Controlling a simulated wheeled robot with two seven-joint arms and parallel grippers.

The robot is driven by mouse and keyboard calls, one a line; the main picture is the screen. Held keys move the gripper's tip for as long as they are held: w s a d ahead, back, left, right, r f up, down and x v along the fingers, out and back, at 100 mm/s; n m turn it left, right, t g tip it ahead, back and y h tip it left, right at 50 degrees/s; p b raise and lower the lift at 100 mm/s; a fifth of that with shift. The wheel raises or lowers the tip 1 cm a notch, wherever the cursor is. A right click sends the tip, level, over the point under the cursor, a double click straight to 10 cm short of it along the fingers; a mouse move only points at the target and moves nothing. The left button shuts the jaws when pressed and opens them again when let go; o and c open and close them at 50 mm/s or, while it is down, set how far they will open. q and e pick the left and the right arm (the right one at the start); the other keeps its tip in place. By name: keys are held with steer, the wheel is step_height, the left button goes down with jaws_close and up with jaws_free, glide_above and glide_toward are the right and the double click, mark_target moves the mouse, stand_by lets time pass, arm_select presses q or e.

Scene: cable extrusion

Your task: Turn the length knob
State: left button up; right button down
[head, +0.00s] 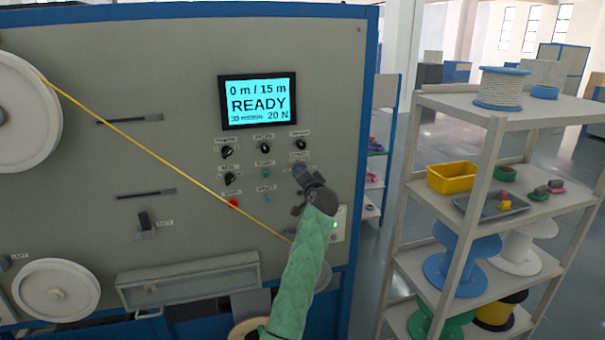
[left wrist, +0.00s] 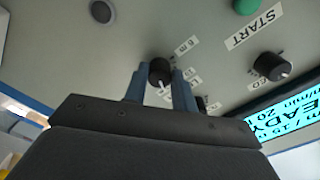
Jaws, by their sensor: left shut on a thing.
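My left gripper (head: 300,172) reaches up from the bottom of the head view on a green-sleeved arm to the right part of the control panel. In the left wrist view its two blue fingers (left wrist: 160,88) are shut on a black knob (left wrist: 159,70) with a white pointer mark. Small labels around this length knob read in metres, one seeming to be "6 m". In the head view the gripper hides the knob. The screen (head: 257,101) reads "0 m / 15 m", "READY", "30 m/min" and "20 N". My right gripper is not in view.
Other black knobs (head: 265,148) sit close above and left. A yellow cable (head: 150,142) runs diagonally from a white wheel (head: 22,115). A shelf rack (head: 478,178) stands right.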

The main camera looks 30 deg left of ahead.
arm_select(q)
steer(key=shift+r+m, duration=0.1)
steer(key=shift+m, duration=0.3)
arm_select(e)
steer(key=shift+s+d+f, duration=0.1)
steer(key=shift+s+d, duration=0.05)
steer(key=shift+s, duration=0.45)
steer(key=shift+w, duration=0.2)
arm_select(q)
steer(key=o, duration=0.9)
steer(key=shift+o, duration=0.4)
steer(key=shift+d, duration=0.1)
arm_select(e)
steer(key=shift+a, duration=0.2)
arm_select(q)
steer(key=b+v, duration=0.3)
steer(key=v, duration=0.4)
steer(key=shift+s+d, duration=0.2)
steer(key=shift+d, duration=0.05)
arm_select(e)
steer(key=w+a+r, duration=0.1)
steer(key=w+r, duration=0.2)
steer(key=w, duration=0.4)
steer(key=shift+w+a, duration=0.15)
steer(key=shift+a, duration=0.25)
